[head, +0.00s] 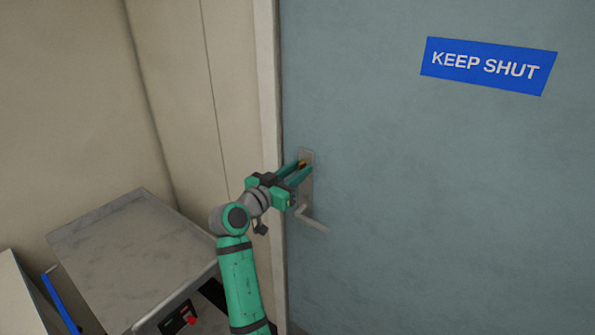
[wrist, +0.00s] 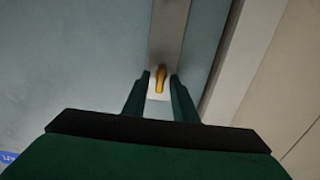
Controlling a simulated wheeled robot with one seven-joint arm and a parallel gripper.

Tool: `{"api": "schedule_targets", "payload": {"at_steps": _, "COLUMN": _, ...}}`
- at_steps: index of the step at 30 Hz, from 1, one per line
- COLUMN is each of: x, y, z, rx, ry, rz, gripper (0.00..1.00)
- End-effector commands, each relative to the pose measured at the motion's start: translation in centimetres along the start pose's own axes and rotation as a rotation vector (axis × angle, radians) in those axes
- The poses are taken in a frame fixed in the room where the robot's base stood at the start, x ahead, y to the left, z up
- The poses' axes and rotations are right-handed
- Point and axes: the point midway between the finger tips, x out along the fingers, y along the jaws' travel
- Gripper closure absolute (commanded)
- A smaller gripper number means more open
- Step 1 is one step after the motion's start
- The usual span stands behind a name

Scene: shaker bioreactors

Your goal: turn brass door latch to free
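The brass latch (head: 303,163) is a small brass piece on a grey metal plate (head: 307,188) near the left edge of the blue-grey door (head: 430,200). In the wrist view the latch (wrist: 161,78) lies nearly in line with the plate (wrist: 168,35), tilted slightly. My gripper (head: 306,167) is at the latch with its fingers apart. In the wrist view the two fingertips of my gripper (wrist: 160,78) stand on either side of the latch, with a visible gap on each side. The gripper partly hides the plate in the head view.
A grey lever handle (head: 313,218) sticks out below the latch, close under my gripper. A pale door frame (head: 268,90) runs along the door's left edge. A grey-topped unit (head: 130,250) with a red button stands at lower left. A blue KEEP SHUT sign (head: 488,66) is high on the door.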

Motion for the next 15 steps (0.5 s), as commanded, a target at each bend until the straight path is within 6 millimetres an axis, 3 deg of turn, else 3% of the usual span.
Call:
{"api": "schedule_targets", "payload": {"at_steps": 1, "x": -0.01, "y": 0.0, "z": 0.01, "rx": 0.0, "ry": 0.0, "rz": 0.0, "gripper": 0.88}}
{"api": "schedule_targets", "payload": {"at_steps": 3, "x": -0.02, "y": 0.0, "z": 0.01, "rx": 0.0, "ry": 0.0, "rz": 0.0, "gripper": 1.0}}
{"api": "schedule_targets", "payload": {"at_steps": 15, "x": -0.01, "y": 0.01, "z": 0.02, "rx": -0.043, "ry": 0.0, "rz": 0.001, "gripper": 1.0}}
